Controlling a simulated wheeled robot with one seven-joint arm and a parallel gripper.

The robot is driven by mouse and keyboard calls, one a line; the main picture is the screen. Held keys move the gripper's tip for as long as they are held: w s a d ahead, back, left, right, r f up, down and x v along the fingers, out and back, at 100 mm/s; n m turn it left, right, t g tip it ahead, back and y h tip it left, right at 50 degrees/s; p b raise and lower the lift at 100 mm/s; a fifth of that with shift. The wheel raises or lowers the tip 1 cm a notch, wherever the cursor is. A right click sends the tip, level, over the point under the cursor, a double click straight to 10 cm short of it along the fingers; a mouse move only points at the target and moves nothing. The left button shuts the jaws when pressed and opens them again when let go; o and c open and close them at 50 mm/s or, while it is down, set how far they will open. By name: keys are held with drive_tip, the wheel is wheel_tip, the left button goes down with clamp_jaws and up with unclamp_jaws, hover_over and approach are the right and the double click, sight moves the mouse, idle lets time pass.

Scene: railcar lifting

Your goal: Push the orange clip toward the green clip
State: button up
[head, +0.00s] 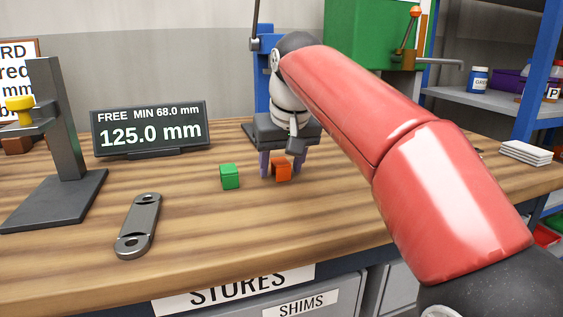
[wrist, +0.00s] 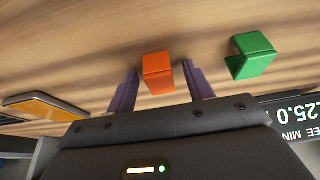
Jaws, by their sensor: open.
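The orange clip (head: 281,170) is a small block on the wooden workbench. In the wrist view the orange clip (wrist: 157,72) lies between the two purple fingers of my gripper (wrist: 161,85), with a gap visible on either side. The green clip (head: 230,177) stands a short way to the left of the orange clip in the head view, apart from it. In the wrist view the green clip (wrist: 251,54) is to the right, outside the fingers. My gripper (head: 283,167) is open, low at the bench, with its fingers pointing down around the orange clip.
A display reading 125.0 mm (head: 152,128) stands behind the clips at left. A grey metal link (head: 138,226) lies front left, near a dark stand (head: 66,150) with a yellow knob. The bench between the clips is clear. White sheets (head: 526,152) lie at the right.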

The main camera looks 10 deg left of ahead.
sight(286, 185)
drive_tip(key=v, duration=0.7)
drive_tip(key=shift+s+r, duration=0.15)
drive_tip(key=shift+r, duration=0.2)
